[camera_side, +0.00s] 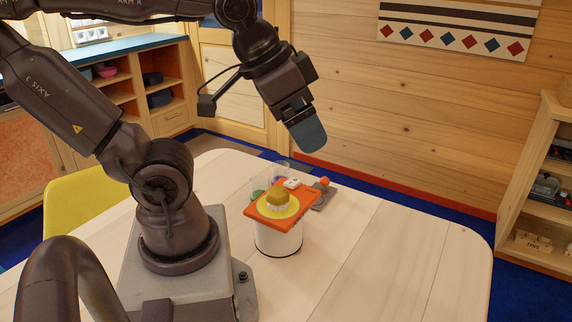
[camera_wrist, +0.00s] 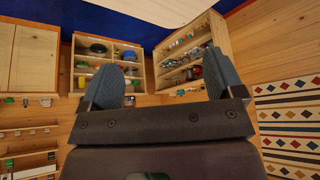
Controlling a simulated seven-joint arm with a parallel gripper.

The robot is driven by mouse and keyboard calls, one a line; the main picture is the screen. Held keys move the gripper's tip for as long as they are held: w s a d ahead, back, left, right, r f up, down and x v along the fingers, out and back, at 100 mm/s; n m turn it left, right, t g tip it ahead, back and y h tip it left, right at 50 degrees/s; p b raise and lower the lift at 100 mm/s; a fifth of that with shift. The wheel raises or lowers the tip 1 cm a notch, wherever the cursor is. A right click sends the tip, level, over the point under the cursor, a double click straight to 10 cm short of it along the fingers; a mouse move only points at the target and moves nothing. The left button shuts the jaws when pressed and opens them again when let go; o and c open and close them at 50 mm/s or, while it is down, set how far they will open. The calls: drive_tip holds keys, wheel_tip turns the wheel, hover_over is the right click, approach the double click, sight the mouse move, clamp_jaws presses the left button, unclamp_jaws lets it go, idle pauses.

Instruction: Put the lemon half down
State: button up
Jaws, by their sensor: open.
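My gripper (camera_side: 308,137) is raised above the table, up and to the right of the orange board. In the wrist view my gripper (camera_wrist: 166,78) has its two blue-grey fingers apart with nothing between them. The lemon half looks to be the small dull-yellow lump (camera_side: 275,196) in the side view. It sits on a round yellow piece (camera_side: 267,211) with a pale ribbed part under the lump. This lies on an orange board (camera_side: 311,192) on top of a white round container (camera_side: 278,240). The lemon half is not in the wrist view.
Clear cups with green and purple in them (camera_side: 258,186) stand behind the board. A small white item (camera_side: 291,183) lies on its back part. A grey piece with an orange knob (camera_side: 324,182) is to the right. The table (camera_side: 400,240) is clear on the right.

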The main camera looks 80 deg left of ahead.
drive_tip(key=n+g, duration=0.6)
drive_tip(key=n, duration=1.8)
hover_over(278, 187)
wheel_tip(278, 187, down, 17)
drive_tip(key=shift+w+d+r, duration=0.1)
drive_tip(key=shift+w, duration=0.05)
drive_tip(key=shift+s+f, duration=0.2)
drive_tip(key=shift+f, duration=2.55)
drive_tip(key=c, duration=1.1)
